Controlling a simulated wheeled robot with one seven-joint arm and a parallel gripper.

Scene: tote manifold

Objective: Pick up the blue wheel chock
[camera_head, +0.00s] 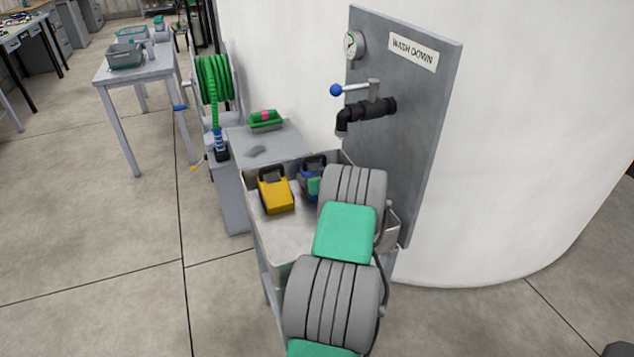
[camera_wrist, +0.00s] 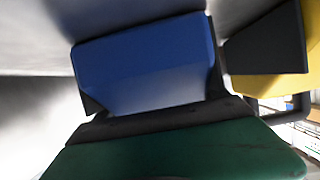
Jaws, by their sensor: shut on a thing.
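The blue wheel chock (camera_head: 308,171) is at the back of the metal wash basin (camera_head: 283,236), with a dark handle on top and my arm partly in front of it. In the wrist view the blue chock (camera_wrist: 145,62) fills the upper middle, close to the camera. My gripper (camera_head: 315,186) is at the chock in the head view, mostly hidden behind my own wrist. It is shut on the chock. I cannot tell whether the chock still touches the basin floor.
A yellow chock (camera_head: 276,193) with a black handle stands just left of the blue one; it also shows at the right of the wrist view (camera_wrist: 262,86). A tap (camera_head: 370,110) with a blue-knobbed lever is above the basin. A green hose reel (camera_head: 215,78) stands behind left.

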